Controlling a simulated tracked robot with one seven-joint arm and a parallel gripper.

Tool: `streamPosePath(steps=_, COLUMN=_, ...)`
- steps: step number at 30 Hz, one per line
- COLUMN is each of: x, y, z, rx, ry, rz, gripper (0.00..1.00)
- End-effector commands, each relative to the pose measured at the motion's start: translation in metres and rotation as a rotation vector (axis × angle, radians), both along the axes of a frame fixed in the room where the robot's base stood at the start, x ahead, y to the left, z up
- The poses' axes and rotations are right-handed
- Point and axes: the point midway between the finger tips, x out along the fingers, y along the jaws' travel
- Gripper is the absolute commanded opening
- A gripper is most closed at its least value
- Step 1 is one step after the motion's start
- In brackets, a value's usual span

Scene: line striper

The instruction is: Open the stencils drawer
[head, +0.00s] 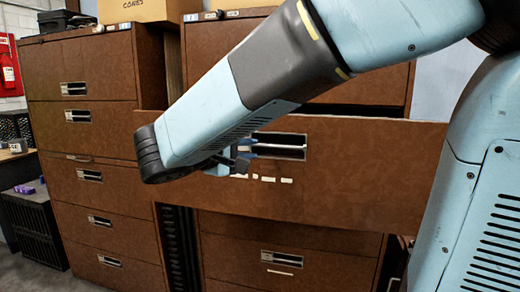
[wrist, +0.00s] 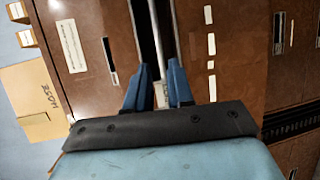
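A brown drawer (head: 360,165) of the right cabinet stands well out from the cabinet body, with a dark gap along its top edge. Its front has a recessed handle with a pale bar (head: 278,148) and a row of small white label pieces (head: 262,178) below it; I cannot read them. My gripper (head: 240,157) is at the left end of that handle. In the wrist view its two blue fingers (wrist: 160,72) stand apart, with the pale bar (wrist: 164,35) running between them. Clear gaps show beside the bar. My arm hides part of the drawer front.
A second brown cabinet (head: 84,140) stands at the left with several closed drawers. A cardboard box (head: 130,10) sits on top. A lower drawer (head: 285,255) lies under the pulled-out one.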

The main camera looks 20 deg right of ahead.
Motion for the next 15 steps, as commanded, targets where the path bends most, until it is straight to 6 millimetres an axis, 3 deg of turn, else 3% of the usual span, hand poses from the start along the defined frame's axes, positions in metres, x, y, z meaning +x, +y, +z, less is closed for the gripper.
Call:
streamPosePath(steps=6, x=-0.011, y=0.015, z=0.003, rx=0.000, ry=0.000, rz=0.000, gripper=0.22)
streamPosePath(steps=15, x=-0.013, y=0.017, z=0.004, rx=0.000, ry=0.000, rz=-0.001, gripper=0.22)
